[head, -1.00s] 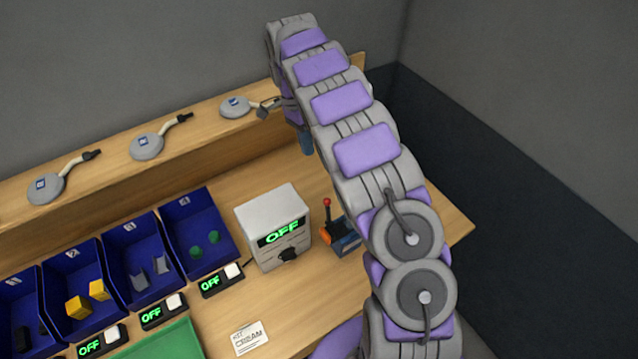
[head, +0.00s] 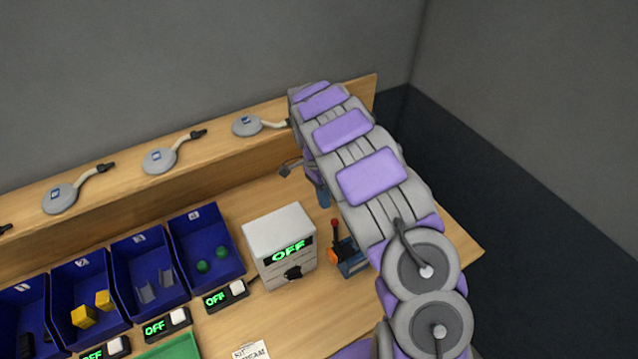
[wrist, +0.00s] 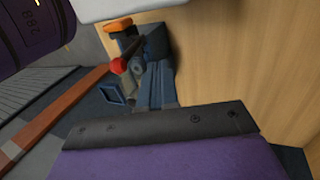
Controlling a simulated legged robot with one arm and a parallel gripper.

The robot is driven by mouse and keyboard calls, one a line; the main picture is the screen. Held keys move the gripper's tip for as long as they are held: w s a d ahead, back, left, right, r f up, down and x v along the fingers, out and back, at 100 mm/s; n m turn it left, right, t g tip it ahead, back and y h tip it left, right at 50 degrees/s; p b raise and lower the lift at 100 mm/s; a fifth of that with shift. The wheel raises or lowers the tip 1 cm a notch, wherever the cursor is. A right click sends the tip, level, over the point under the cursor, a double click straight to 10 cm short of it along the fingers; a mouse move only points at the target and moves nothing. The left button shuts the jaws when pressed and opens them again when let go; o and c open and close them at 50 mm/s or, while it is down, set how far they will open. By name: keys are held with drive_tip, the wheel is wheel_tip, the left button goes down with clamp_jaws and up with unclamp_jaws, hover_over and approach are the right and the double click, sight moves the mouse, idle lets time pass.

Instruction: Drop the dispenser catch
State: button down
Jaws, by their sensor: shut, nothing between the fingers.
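A small blue-and-grey device with an orange part (head: 343,254) stands on the bench right of the white box. Its upright lever has a red knob (head: 334,224). In the wrist view the red knob (wrist: 119,65), orange part (wrist: 118,26) and blue body (wrist: 157,85) lie beyond my gripper (wrist: 160,122). My gripper is shut and empty, apart from the lever as far as I can tell. My arm hides most of it in the head view. No part is marked as a catch.
The white box (head: 279,230) with a green OFF display and black knob stands left of the device. Blue numbered bins (head: 205,245), small OFF switches (head: 226,296) and a green tray (head: 172,347) are further left. Grey discs with hoses (head: 160,160) lie on the shelf.

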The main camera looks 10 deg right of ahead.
sight(335, 232)
drive_tip(key=shift+s+d, duration=0.2)
drive_tip(key=shift+s, duration=1.35)
drive_tip(key=shift+d, duration=0.15)
drive_tip(key=shift+s+r, duration=0.1)
drive_tip(key=shift+s+t, duration=0.3)
drive_tip(key=shift+s, duration=0.05)
drive_tip(key=shift+s+d+r, duration=0.1)
drive_tip(key=shift+r, duration=0.05)
